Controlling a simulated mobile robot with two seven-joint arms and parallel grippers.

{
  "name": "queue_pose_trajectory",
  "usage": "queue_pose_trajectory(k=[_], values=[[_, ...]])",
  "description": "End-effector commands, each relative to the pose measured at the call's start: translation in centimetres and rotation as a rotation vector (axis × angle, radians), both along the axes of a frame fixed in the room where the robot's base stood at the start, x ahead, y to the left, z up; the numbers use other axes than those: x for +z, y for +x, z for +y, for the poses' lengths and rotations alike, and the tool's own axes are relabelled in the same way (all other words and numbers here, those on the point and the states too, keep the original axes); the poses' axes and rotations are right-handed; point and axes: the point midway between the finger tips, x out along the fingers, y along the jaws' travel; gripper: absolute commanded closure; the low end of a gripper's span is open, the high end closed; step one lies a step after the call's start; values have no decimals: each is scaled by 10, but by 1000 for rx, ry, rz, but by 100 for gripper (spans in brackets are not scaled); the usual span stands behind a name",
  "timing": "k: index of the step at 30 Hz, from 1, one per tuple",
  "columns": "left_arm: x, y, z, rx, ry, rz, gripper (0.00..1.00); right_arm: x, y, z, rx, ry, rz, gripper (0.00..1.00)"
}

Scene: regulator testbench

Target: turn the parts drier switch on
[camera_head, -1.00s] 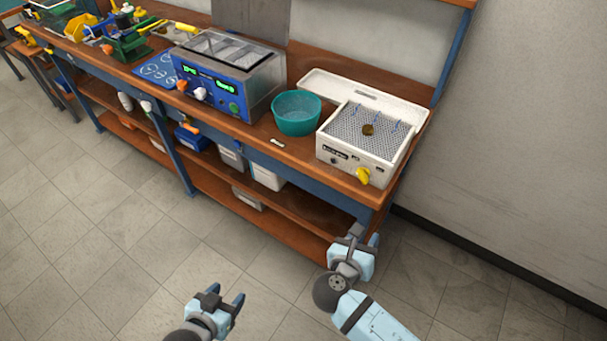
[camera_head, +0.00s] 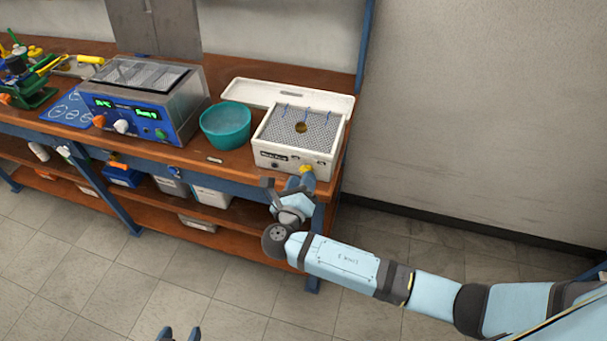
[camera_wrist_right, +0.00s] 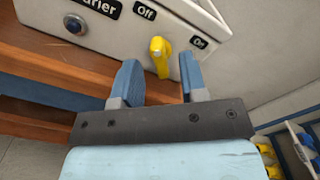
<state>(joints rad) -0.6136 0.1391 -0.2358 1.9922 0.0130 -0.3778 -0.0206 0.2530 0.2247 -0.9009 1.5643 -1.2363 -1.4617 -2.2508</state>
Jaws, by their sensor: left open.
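The parts drier (camera_head: 298,158) is a white box with a mesh top at the right end of the bench. Its yellow switch knob (camera_head: 306,169) is on the front's right side; in the right wrist view the knob (camera_wrist_right: 160,56) sits between the "Off" and "On" labels, its narrow end up beside "Off". My right gripper (camera_head: 287,183) is just in front of the drier; in the right wrist view its open fingers (camera_wrist_right: 158,68) are either side of the knob's lower part, with visible gaps. My left gripper (camera_head: 180,333) is open at the bottom edge, far from the bench, mostly cut off.
A teal bowl (camera_head: 226,125) stands left of the drier, and a blue-fronted metal bath (camera_head: 150,95) stands beyond it. A small brass-coloured part (camera_head: 301,128) lies on the mesh. The bench edge (camera_head: 230,172) runs below the drier front. Open floor lies in front.

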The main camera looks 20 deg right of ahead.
Motion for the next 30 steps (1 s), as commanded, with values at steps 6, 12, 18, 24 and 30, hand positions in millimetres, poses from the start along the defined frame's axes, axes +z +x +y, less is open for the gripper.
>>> queue_pose_trajectory(k=[6, 12, 18, 24, 30], values=[[0, 0, 1, 1, 1, 1, 43, 0, 16, -11, -1, 0, 1, 61], [0, 0, 1, 1, 1, 1, 43, 0, 18, -12, -1, 1, 0, 61], [1, 0, 1, 2, 1, 0, 43, 0, 17, -12, -1, 1, 0, 81], [2, 0, 1, 1, 0, -2, 43, 0, 17, -12, -1, 1, 0, 100], [3, 0, 1, 1, 0, -2, 43, 0, 17, -12, -1, 17, -11, 100]])
